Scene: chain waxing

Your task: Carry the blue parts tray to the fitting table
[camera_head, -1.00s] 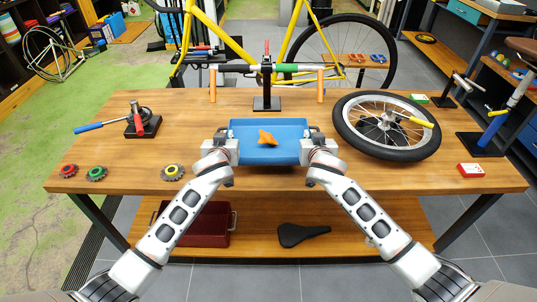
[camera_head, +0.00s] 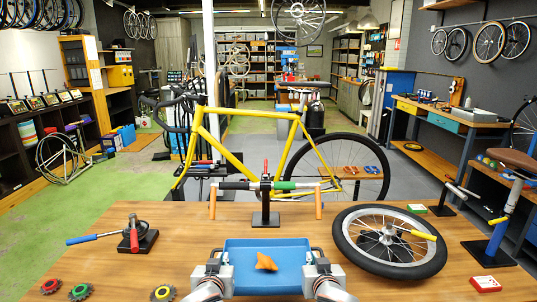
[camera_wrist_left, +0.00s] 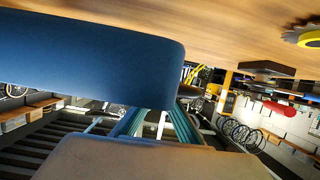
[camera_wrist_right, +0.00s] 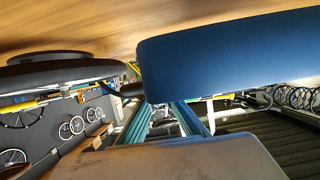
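The blue parts tray (camera_head: 285,249) sits low in the middle of the head view, on the wooden bench, with an orange piece (camera_head: 265,262) inside it. My left gripper (camera_head: 221,266) is at the tray's left handle and my right gripper (camera_head: 315,266) at its right handle. Both look shut on the tray, though the fingertips are partly hidden. The tray's blue side fills much of the left wrist view (camera_wrist_left: 80,55) and the right wrist view (camera_wrist_right: 235,60), close to each gripper.
On the bench (camera_head: 190,222) are a bicycle wheel (camera_head: 350,240) at right, a handlebar stand (camera_head: 265,205) behind the tray, a clamp tool (camera_head: 135,238) and several toothed discs (camera_head: 80,291) at left. A yellow bicycle (camera_head: 235,160) stands behind. Green floor (camera_head: 80,215) is open at left.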

